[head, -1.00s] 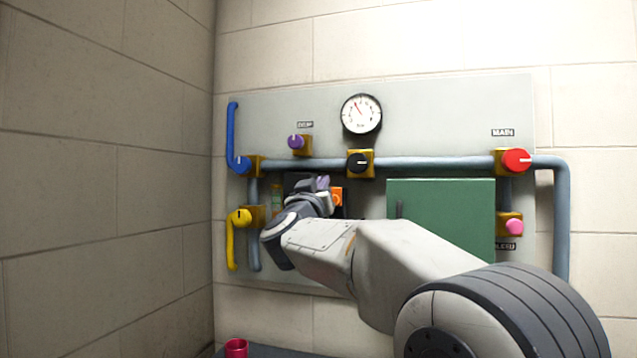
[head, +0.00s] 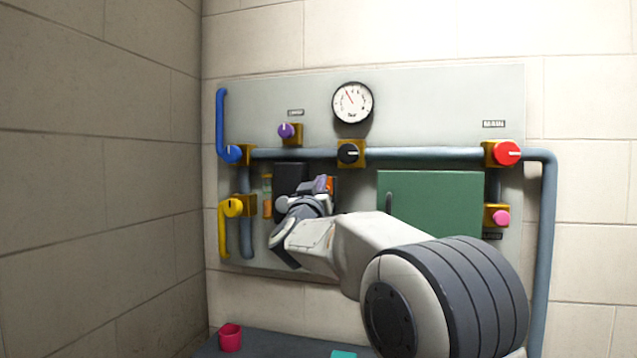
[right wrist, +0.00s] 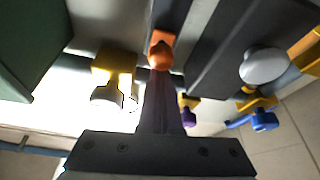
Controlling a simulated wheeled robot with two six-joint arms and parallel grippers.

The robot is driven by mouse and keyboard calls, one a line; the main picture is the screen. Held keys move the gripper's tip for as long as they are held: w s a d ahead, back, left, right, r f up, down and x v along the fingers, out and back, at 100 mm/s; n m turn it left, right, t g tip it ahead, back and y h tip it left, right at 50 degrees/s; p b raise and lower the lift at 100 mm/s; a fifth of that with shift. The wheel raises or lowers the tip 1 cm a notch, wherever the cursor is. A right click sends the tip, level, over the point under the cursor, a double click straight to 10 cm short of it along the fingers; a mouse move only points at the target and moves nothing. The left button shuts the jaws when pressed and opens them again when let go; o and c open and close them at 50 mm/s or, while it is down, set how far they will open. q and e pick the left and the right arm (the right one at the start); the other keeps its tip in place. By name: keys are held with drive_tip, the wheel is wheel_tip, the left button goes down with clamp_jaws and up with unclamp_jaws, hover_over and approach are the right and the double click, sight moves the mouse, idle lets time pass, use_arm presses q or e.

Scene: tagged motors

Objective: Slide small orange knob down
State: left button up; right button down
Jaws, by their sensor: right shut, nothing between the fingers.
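The small orange knob (right wrist: 161,52) shows in the right wrist view, in a dark vertical slot just beyond the tip of my right gripper (right wrist: 160,82). The fingers are shut with nothing between them. The tip overlaps the knob's near edge in the picture; I cannot tell whether they touch. In the head view my right gripper (head: 321,187) is at the panel, and a part of the orange knob (head: 330,184) shows beside it. The gripper and wrist hide the rest of the knob and much of its slot. My left gripper is not in view.
A dark plate (head: 290,178) with a pale round knob (right wrist: 264,65) is beside the slot. The green door (head: 430,215) is to the right. A pipe with a black knob (head: 348,153) runs above. A red cup (head: 230,338) stands below left.

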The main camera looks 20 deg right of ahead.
wheel_tip(320, 180, down, 4)
drive_tip(key=b, duration=0.3)
drive_tip(key=shift+f, duration=0.1)
wheel_tip(320, 180, up, 4)
drive_tip(key=p, duration=0.4)
drive_tip(key=b+v, duration=0.6)
drive_tip(key=v, duration=0.4)
drive_tip(key=shift+a, duration=0.35)
drive_tip(key=shift+w, duration=0.1)
